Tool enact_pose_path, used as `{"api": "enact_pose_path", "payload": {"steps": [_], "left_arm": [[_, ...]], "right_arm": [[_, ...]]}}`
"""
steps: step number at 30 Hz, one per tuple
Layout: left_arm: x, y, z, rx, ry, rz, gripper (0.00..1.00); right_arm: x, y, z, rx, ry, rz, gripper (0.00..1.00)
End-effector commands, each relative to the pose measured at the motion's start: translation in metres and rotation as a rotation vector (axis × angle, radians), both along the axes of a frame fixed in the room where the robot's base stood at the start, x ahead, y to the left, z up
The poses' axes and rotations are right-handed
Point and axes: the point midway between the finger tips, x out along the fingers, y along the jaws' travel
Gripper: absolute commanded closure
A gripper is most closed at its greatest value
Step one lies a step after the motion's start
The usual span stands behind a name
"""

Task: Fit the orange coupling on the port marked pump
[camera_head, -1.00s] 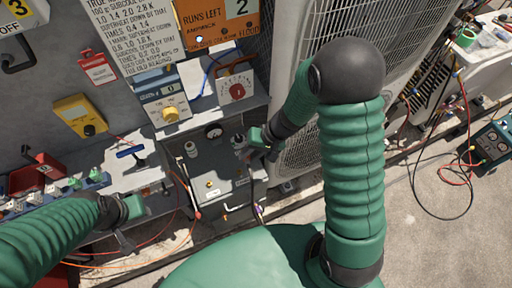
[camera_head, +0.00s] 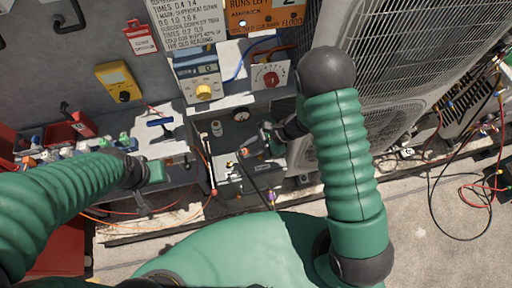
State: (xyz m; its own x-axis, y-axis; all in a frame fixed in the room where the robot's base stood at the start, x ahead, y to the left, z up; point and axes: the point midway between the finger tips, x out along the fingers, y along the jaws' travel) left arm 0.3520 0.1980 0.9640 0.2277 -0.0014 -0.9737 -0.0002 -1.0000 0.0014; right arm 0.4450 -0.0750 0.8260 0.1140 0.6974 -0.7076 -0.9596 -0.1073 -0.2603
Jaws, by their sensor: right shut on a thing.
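My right gripper (camera_head: 254,148) is over the top of the grey gauge box (camera_head: 235,130). It is shut on a small piece at the end of a black hose (camera_head: 258,177), which looks like the orange coupling; the jaws mostly hide it. Small fittings show on the box just left of the gripper, one of them with a yellow part (camera_head: 229,164). Their labels are too small to read, so I cannot tell which port is marked pump, nor whether the piece touches one. My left gripper (camera_head: 148,195) is over the front edge of the bench; its jaws are unclear.
A blue-handled tool (camera_head: 160,122) lies on the bench, with a red crate (camera_head: 78,126) and several small fittings at the left. A condenser (camera_head: 395,75) stands at the right.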

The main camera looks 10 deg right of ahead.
Motion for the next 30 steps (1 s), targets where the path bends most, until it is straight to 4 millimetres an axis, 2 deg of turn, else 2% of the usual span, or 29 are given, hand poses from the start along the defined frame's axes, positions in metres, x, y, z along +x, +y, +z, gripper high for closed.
{"api": "enact_pose_path", "payload": {"steps": [4,10,16,18,24,30], "left_arm": [[0.000,0.000,0.003,0.000,0.000,0.000,0.64],[0.000,0.000,0.005,0.000,0.000,0.000,0.64],[0.000,0.000,0.007,0.000,0.000,0.000,0.64],[0.000,0.000,0.010,0.000,0.000,0.000,0.64],[0.000,0.000,0.018,0.000,0.000,0.000,0.64],[0.000,0.000,0.015,0.000,0.000,0.000,0.64]], "right_arm": [[0.005,-0.001,0.001,0.050,0.021,-0.096,1.00],[-0.005,0.013,-0.009,0.131,0.085,-0.165,1.00],[0.005,0.018,-0.002,0.185,0.090,-0.229,1.00],[-0.002,0.027,-0.010,0.252,0.149,-0.304,1.00],[0.006,0.053,-0.009,0.444,0.175,-0.518,1.00],[0.009,0.058,-0.013,0.478,0.168,-0.557,1.00]]}}
